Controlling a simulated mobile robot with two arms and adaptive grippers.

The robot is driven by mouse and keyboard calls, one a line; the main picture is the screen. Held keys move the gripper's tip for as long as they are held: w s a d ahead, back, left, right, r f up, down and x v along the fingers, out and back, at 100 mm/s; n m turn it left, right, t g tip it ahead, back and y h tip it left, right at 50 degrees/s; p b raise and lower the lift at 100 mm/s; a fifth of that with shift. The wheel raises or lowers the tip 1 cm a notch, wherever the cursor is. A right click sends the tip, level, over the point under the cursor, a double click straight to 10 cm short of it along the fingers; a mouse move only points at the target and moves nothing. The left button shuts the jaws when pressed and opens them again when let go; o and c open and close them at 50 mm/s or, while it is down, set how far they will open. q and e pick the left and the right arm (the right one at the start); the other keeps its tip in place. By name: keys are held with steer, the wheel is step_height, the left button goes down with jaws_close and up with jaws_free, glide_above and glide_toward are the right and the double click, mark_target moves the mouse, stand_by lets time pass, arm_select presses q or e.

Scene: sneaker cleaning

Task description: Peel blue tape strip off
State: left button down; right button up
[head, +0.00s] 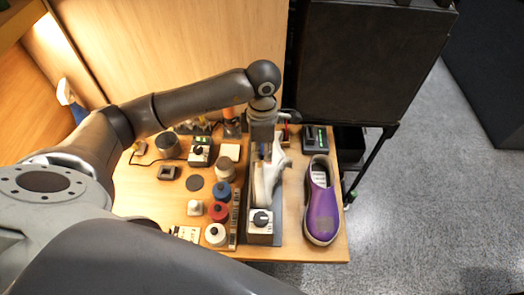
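A white shoe (270,180) sits on a narrow dark stand (279,222) right of the table's middle. A small blue patch (263,151) shows at the shoe's far end, close under my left gripper; I cannot tell for certain that it is the tape strip. My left gripper (262,136) points down over that end of the shoe. Its fingers are small and mostly hidden, so I cannot tell whether they are open or touching anything. My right gripper is out of view.
A purple shoe (321,208) lies right of the stand. A control box with a black knob (261,219) is at the stand's near end. Red (219,211), blue (222,190) and white bottles stand left of it. A black cabinet (370,60) rises behind the table (290,247).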

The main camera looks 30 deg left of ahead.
arm_select(q)
steer(key=shift+r+p, duration=1)
steer(key=shift+r, duration=1.05)
steer(key=shift+a, duration=0.1)
